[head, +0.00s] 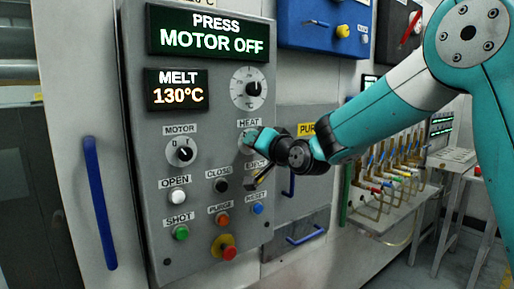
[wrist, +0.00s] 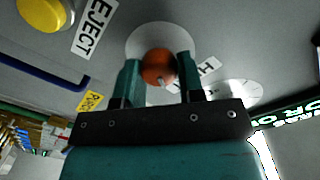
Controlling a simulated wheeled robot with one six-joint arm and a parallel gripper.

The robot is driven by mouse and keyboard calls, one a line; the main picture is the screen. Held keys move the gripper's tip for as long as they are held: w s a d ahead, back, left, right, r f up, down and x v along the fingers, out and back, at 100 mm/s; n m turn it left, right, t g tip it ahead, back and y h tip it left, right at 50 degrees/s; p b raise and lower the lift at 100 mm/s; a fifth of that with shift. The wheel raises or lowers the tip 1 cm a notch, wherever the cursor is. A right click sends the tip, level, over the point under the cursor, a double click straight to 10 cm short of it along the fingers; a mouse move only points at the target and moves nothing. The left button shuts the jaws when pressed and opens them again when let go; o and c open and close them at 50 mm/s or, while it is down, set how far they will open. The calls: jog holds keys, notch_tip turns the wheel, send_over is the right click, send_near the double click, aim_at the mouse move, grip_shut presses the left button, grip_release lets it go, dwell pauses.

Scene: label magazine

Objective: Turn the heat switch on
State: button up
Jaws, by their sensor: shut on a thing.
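The heat switch is a round orange-brown knob (wrist: 158,66) on a pale round plate (wrist: 140,40), seen in the wrist view with the HEAT label upside down beside it. My gripper (wrist: 157,76) has one finger on each side of the knob and is shut on it. A small pale mark shows on the knob's edge; which setting it points to cannot be read. In the head view my gripper (head: 256,143) is at the HEAT position on the grey control panel (head: 150,225), and it hides most of the switch.
The motor switch (head: 181,151) is left of HEAT, and the temperature dial (head: 250,88) is above. Several buttons sit below, including a red emergency knob (head: 225,248). The display (head: 207,32) reads MOTOR OFF. A blue handle (head: 99,200) stands at left.

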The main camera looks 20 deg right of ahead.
jog(key=shift+m, duration=0.6)
jog(key=o, duration=0.9)
jog(key=shift+s, duration=0.1)
jog(key=b+v, duration=0.5)
jog(key=v, duration=1.2)
jog(key=shift+s+d, duration=0.1)
jog(key=shift+s, duration=0.05)
jog(key=shift+f, duration=0.1)
